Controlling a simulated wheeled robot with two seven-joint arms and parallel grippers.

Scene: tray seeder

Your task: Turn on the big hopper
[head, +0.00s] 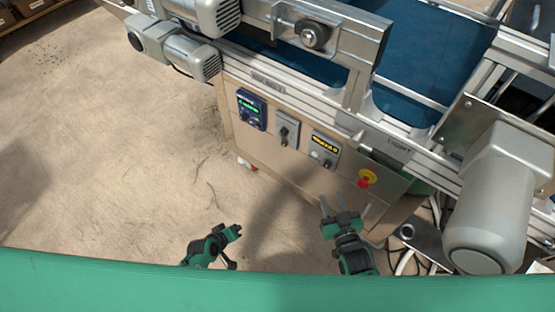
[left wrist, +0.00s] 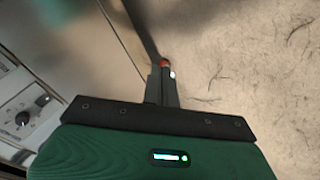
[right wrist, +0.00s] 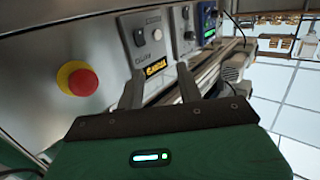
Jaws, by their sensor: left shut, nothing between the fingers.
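I cannot read which one belongs to the big hopper. My right gripper (head: 346,208) is open and empty, in front of the panel and below the yellow-display box. In the right wrist view, that box (right wrist: 145,42) is beyond its fingers (right wrist: 160,88). My left gripper (head: 239,230) is shut and empty, lower left of the panel.
A red emergency button on a yellow base (head: 367,179) is on the panel, close above my right gripper. A grey motor (head: 490,210) juts out at the right. Bare floor (head: 110,150) lies to the left. A blue conveyor belt (head: 420,50) runs above.

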